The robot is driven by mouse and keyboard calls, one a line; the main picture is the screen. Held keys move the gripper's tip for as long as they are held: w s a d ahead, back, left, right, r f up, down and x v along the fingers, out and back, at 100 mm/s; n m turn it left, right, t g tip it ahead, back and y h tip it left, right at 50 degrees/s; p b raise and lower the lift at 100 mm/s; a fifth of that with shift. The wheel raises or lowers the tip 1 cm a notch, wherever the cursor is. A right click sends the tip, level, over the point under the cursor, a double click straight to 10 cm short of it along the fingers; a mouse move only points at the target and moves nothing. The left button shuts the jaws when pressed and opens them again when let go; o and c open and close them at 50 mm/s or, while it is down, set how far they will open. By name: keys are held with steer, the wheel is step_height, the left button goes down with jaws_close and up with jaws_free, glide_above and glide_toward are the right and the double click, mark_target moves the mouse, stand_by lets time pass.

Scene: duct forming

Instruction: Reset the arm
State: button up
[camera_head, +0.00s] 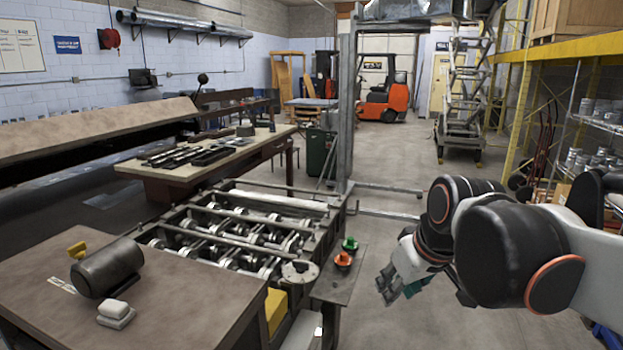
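My arm reaches in from the right edge of the head view, with dark joints and orange rings. My gripper (401,284) is at its end, over open floor to the right of the roll-forming machine (240,238). The gripper is small in the picture and partly turned away, so whether its fingers are apart is not clear. I see no object clearly held in it. A green button (349,243) and an orange-red button (343,259) sit on the machine's side plate, left of the gripper and apart from it.
A brown table (180,310) with a dark cylinder (108,268) and a white block (113,308) stands front left. A workbench (215,160) with tools is behind it. Yellow shelving (525,110) lines the right. An orange forklift (386,97) stands far back. The central floor is clear.

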steer(key=s+d+f+m+t+h+b, duration=0.1)
steer(key=s+d+f+m, duration=0.3)
steer(key=s+f, duration=0.5)
steer(key=s+b, duration=0.1)
steer(key=s, duration=0.3)
steer(key=shift+d+t, duration=0.15)
steer(key=shift+t, duration=0.25)
steer(key=shift+o, duration=0.7)
